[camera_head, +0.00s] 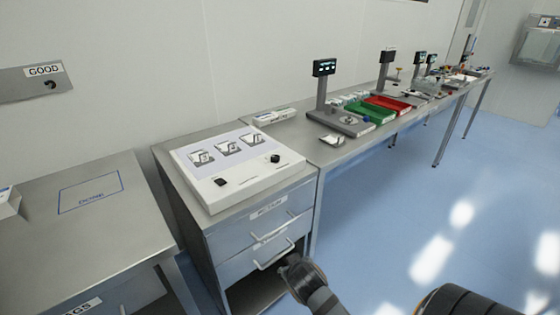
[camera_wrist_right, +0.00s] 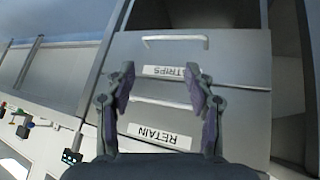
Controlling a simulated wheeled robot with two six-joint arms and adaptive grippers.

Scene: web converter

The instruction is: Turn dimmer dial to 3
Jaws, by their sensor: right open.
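A white control panel (camera_head: 203,192) lies on a grey metal cabinet (camera_head: 200,222) in the head view. A small black dial (camera_head: 275,158) sits near its right edge, and a black switch (camera_head: 220,182) near its front left. Any dial numbers are too small to read. My right arm comes in from the bottom right, its gripper end low in front of the cabinet, below and apart from the panel. In the right wrist view my right gripper (camera_wrist_right: 161,84) is open and empty, with drawer fronts behind its fingers. My left gripper is not in view.
The cabinet has drawers with bar handles (camera_head: 274,256); one label (camera_wrist_right: 160,136) reads RETAIN. A bench at the left has a blue outlined square (camera_head: 91,191). A long table at the right holds a scale (camera_head: 345,122), red and green trays (camera_head: 385,105). Blue floor is clear at right.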

